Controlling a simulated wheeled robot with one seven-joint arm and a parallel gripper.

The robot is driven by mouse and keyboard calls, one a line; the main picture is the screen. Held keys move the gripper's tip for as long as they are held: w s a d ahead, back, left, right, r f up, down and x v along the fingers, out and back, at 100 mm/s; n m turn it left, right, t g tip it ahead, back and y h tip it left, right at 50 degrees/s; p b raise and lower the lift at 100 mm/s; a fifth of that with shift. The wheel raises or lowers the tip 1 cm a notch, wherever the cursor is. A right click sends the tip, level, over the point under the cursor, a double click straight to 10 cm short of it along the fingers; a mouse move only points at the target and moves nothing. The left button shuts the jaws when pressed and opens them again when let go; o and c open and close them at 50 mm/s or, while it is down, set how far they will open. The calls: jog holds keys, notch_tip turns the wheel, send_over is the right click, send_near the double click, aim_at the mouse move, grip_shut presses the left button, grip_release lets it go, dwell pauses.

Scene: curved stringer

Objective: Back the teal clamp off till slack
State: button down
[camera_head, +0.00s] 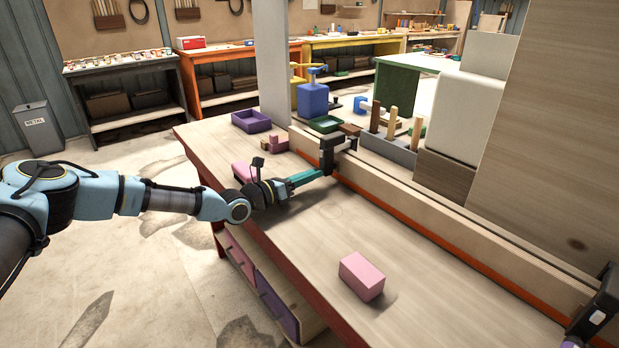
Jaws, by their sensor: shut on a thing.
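The teal clamp (308,178) has a teal handle pointing left toward my arm. Its dark head (333,153) sits at the edge of the long pale stringer (400,190) on the bench. My gripper (281,190) is at the left end of the teal handle and is shut on it. The fingertips are small and partly hidden in this view. Whether the clamp's jaw is tight on the stringer cannot be told from here.
A pink block (362,276) lies on the bench (300,235) in front. A purple tray (251,121), a blue bottle (313,100) and a grey tool holder (388,148) stand farther back. Another clamp (597,310) is at the lower right. The bench's middle is mostly clear.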

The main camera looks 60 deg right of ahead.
jog(key=n, duration=0.2)
jog(key=n+b, duration=0.1)
jog(key=n, duration=0.2)
jog(key=shift+f+n, duration=0.2)
jog(key=shift+n, duration=0.1)
jog(key=shift+n+b, duration=0.55)
jog(key=shift+n, duration=1.75)
jog(key=c, duration=0.5)
grip_release()
jog(key=shift+r, duration=0.15)
jog(key=shift+c, duration=0.2)
jog(key=b+v, duration=0.2)
jog(key=v, duration=0.9)
jog(key=shift+d, duration=0.1)
